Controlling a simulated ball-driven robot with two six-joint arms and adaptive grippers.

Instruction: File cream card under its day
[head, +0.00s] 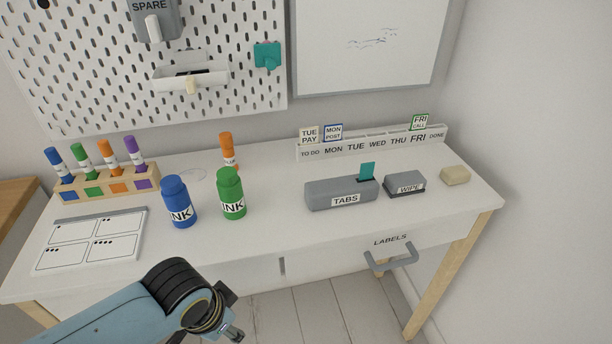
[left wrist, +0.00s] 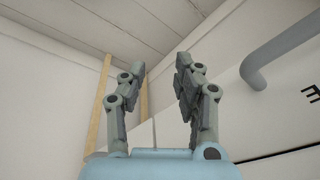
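The cream card (head: 309,134), reading TUE PAY, stands upright in the TO DO section at the left end of the white day rack (head: 364,147). The rack is marked TO DO, MON, TUE, WED, THU, FRI and DONE. A blue-edged card (head: 333,132) reading MON POST stands over MON. A green-edged card (head: 420,122) reading FRI CALL stands over FRI. My left gripper (head: 234,326) is low in front of the desk, well away from the rack. Its fingers (left wrist: 160,65) are apart and empty in the left wrist view. My right gripper is not in view.
In front of the rack stand a grey TABS box (head: 342,193) with a teal tab, a WIPE eraser (head: 405,184) and a beige block (head: 455,175). Blue (head: 178,202) and green (head: 231,194) ink bottles stand mid-desk. A grey handle (head: 391,257) juts from the LABELS drawer.

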